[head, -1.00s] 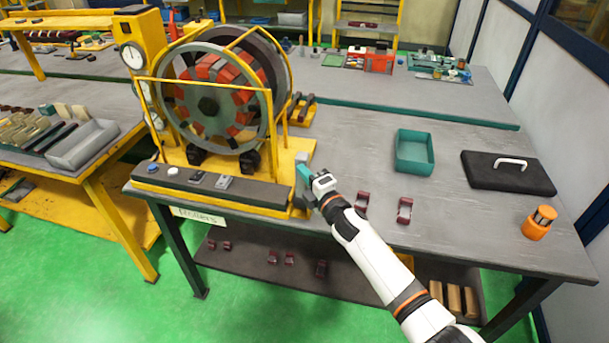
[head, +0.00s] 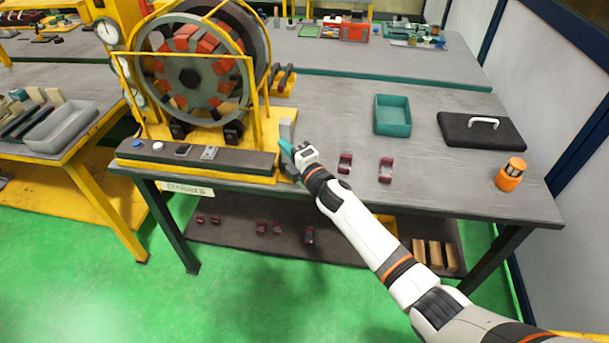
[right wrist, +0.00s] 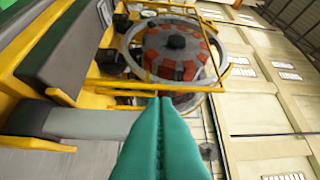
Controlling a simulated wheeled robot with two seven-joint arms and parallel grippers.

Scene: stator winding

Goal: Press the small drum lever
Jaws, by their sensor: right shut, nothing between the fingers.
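The drum (head: 192,76), a large wheel with red and grey segments in a yellow frame, stands on the table at left. A small grey lever (head: 286,128) stands at the right front corner of its yellow base; a grey bar in the right wrist view (right wrist: 75,122) appears to be this lever. My right gripper (head: 287,151) is shut and empty, its teal fingertips close beside the lever. In the right wrist view the fingertips (right wrist: 160,104) are together, just right of the bar's end. I cannot tell whether they touch it. My left gripper is not in view.
A dark panel with buttons (head: 197,162) runs along the base's front. To the right are two dark red parts (head: 345,163) (head: 386,169), a teal tray (head: 378,126), a black case (head: 470,132) and an orange item (head: 510,175). The table between them is clear.

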